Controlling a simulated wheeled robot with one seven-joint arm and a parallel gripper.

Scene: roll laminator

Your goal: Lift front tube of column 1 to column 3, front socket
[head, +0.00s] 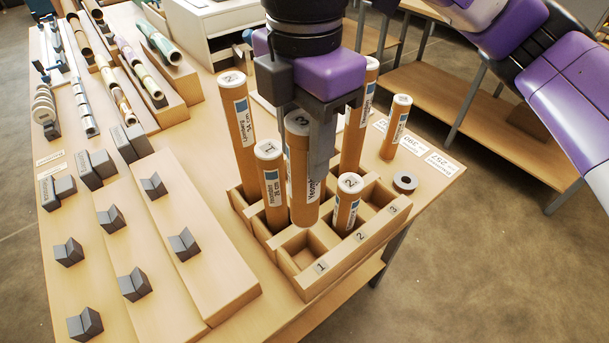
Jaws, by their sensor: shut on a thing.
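My gripper (320,150) points down and is shut on a brown cardboard tube (304,200) with a white cap marked 3. The tube hangs upright above the wooden rack (350,255), its lower end clear of the sockets. Column 1's front socket (302,256) is open and empty. Column 3's front socket (379,195) also looks empty. A short tube capped 2 (345,212) stands in column 2's front socket. A tube capped 1 (273,195) and a taller tube (242,130) stand farther back on the left. Another tall tube (357,125) stands behind my gripper, which hides part of the rack.
A short tube (395,130) stands on the table beyond the rack, near a dark ring (405,183) and paper labels (440,163). Grey V-blocks (184,244) sit on boards at left. Rolled sheets (160,42) lie at the back left.

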